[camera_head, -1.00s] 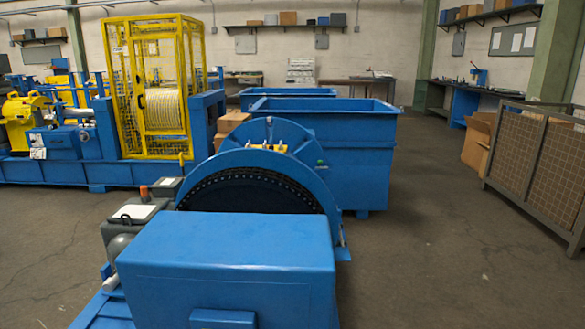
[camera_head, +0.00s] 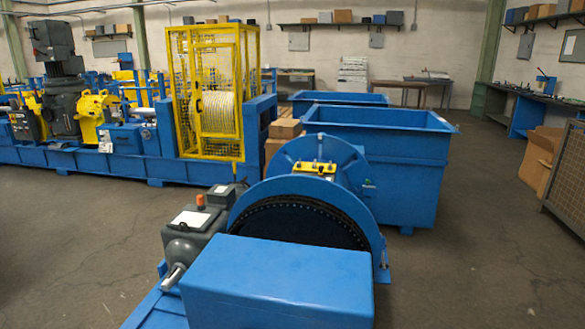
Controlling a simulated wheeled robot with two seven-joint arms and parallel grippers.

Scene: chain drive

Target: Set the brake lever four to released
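No part of my left or right gripper shows in the head view. No brake lever can be made out for certain, and no number four is readable. A blue chain drive machine (camera_head: 278,275) stands in front of me, with a curved guard (camera_head: 375,225) around a dark chain wheel (camera_head: 300,222). A small yellow fitting (camera_head: 317,168) sits on the top of a blue disc behind the guard. A grey motor or gearbox (camera_head: 190,247) with an orange knob (camera_head: 200,200) stands at the machine's left side.
Blue open bins (camera_head: 395,175) stand behind the machine. A yellow cage (camera_head: 212,95) around a rope drum and more blue machinery (camera_head: 110,165) line the left. Cardboard boxes (camera_head: 540,160) and a mesh crate (camera_head: 568,185) stand at the right. Floor (camera_head: 470,255) is clear on the right and lower left.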

